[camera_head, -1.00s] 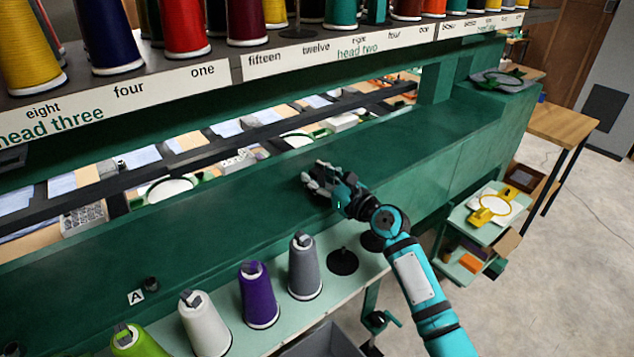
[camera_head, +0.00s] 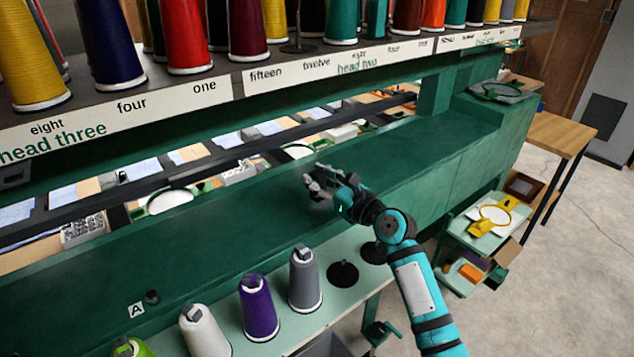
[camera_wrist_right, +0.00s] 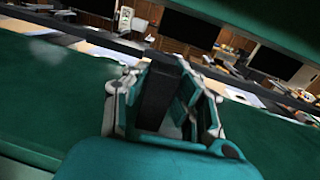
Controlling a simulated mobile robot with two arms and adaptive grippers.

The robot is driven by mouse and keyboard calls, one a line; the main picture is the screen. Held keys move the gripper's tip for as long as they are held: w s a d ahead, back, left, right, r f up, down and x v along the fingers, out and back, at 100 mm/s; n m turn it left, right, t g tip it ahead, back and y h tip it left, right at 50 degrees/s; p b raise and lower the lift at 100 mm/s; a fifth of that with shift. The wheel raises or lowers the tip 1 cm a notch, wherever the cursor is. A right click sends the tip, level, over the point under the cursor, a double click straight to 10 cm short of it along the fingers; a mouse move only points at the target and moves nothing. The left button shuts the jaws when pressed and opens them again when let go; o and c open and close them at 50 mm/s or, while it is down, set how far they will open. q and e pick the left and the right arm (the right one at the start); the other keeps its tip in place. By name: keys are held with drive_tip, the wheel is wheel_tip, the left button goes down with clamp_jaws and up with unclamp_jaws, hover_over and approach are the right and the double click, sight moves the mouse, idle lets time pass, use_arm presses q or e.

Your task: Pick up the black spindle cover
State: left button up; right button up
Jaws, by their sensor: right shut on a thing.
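The black spindle cover (camera_wrist_right: 158,95) shows in the right wrist view as a dark upright block between the fingers of my right gripper (camera_wrist_right: 163,100). The fingers are shut on it from both sides. In the head view, my right gripper (camera_head: 315,184) is above the long green machine beam, and the cover can hardly be made out there. My left gripper is not in view.
The green beam (camera_head: 235,230) runs across the view. Thread cones, including a purple one (camera_head: 258,308) and a grey one (camera_head: 304,280), stand on the front shelf beside a bare black spindle base (camera_head: 342,273). A small black knob (camera_head: 152,297) sits by label A. More cones line the rack above.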

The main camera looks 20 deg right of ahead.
drive_tip(key=s+a+r, duration=0.1)
drive_tip(key=s+a, duration=0.1)
drive_tip(key=s, duration=1.2)
drive_tip(key=shift+s+r, duration=0.15)
drive_tip(key=shift+s, duration=0.15)
drive_tip(key=shift+d, duration=0.1)
